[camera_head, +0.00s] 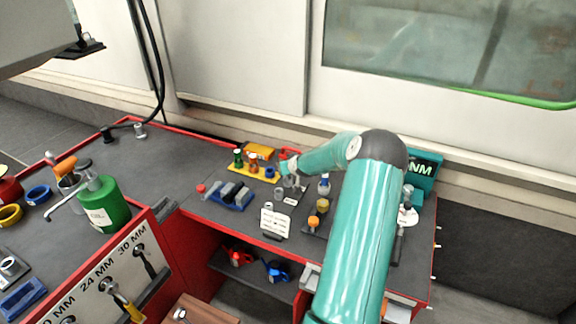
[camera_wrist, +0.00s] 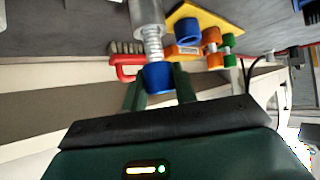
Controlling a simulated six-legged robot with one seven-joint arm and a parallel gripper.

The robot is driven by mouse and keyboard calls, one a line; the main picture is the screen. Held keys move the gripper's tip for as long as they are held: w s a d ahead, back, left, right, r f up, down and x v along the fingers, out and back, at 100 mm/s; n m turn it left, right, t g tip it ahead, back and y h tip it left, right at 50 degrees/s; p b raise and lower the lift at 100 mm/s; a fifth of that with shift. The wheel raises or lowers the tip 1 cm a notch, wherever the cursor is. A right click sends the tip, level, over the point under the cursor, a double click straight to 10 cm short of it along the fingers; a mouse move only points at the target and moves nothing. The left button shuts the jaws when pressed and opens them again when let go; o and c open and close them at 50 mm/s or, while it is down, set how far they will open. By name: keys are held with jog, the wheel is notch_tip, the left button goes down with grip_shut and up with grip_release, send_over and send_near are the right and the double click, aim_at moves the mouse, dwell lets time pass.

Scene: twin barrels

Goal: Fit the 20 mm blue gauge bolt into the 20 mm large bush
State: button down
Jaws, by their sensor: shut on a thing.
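My gripper (camera_wrist: 160,88) is shut on the blue head of the gauge bolt (camera_wrist: 158,77), with one finger on each side. The bolt's metal threaded shank points away from the gripper, in line with a grey metal cylinder (camera_wrist: 147,14) that looks like the large bush. The shank's end meets the cylinder in the picture; I cannot tell how far it is inside. In the head view my gripper (camera_head: 286,170) is over the back of the bench, near the yellow rack, and the bolt is too small to make out there.
A yellow rack (camera_head: 239,168) holds green, orange and blue pieces close to the left of my gripper. A blue tray (camera_head: 230,196) and a white label card (camera_head: 274,221) stand nearer the front. A red object (camera_wrist: 124,66) lies close by in the wrist view.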

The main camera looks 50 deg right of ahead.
jog(key=shift+f, duration=1.15)
jog(key=c, duration=1)
grip_release()
jog(key=shift+c, duration=0.2)
jog(key=v, duration=1.3)
jog(key=shift+s+r, duration=0.2)
jog(key=shift+s, duration=0.1)
jog(key=shift+a, duration=0.2)
